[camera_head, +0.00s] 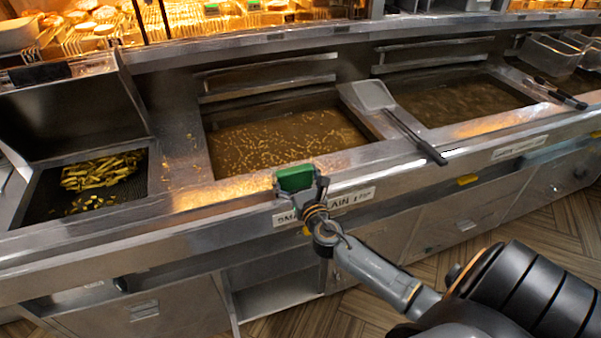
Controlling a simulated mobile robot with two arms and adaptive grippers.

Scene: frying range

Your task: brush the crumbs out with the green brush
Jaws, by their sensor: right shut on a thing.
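The green brush (295,178) is in my right gripper (304,190), which is shut on it. The brush is at the front rim of the left frying vat (290,135), near its lower edge. Whether it touches the rim I cannot tell. Many pale crumbs (265,143) are spread over the brown surface in this vat. My left gripper is not in view.
A skimmer (370,95) with a dark handle lies across the divider between the vats. A bay with fries (100,172) is at the left.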

